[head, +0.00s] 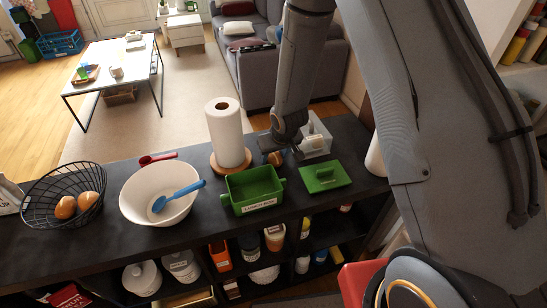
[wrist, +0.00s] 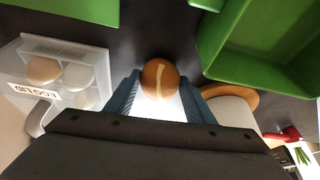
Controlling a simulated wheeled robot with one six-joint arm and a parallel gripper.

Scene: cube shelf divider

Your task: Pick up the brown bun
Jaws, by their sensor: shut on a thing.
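The brown bun (wrist: 160,79) sits between the blue-grey fingers of my gripper (wrist: 160,95) in the wrist view, and the fingers are shut on it. A pale streak runs across its top. In the head view my gripper (head: 280,152) is low over the dark shelf top, between the paper towel roll and the clear egg box. A small brown part of the bun (head: 275,158) shows beside it there. I cannot tell whether the bun is touching the shelf top.
The paper towel roll (head: 227,135) and green dish (head: 254,188) stand left of my gripper. The egg box (head: 314,140) and green lid (head: 325,177) are right. Further left are a white bowl (head: 148,205) with a blue spoon, a red spoon (head: 155,158) and a wire basket (head: 40,207) of buns.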

